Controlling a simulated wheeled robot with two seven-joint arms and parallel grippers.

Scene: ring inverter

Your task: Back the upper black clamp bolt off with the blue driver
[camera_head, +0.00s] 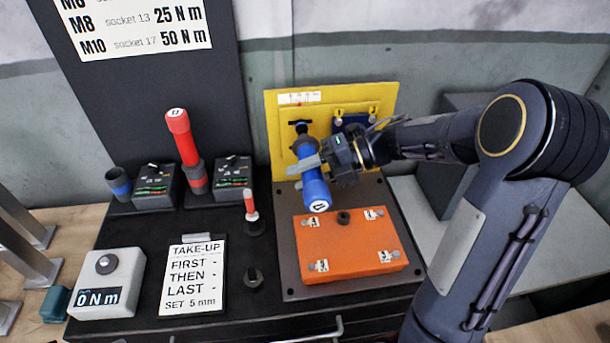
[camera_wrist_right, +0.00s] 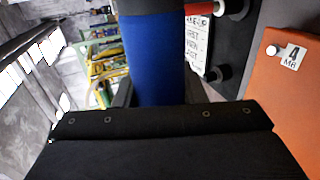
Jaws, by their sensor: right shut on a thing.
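The blue driver (camera_head: 315,190) is in the grip of my right gripper (camera_head: 318,163), in front of the yellow plate (camera_head: 278,110). Its numbered butt end faces the head camera and its dark shaft end points at the plate's upper left. A small black part (camera_head: 300,126) shows there on the plate; I cannot tell bolt from driver tip, or whether they touch. In the right wrist view the blue handle (camera_wrist_right: 155,60) stands upright between the jaws. My left gripper is not in view.
An orange block (camera_head: 345,262) with numbered bolts lies below the driver. A red driver (camera_head: 182,140) stands in a holder at left. A small red-handled tool (camera_head: 251,207), a take-up card (camera_head: 193,277) and a torque readout (camera_head: 106,285) are on the black bench top.

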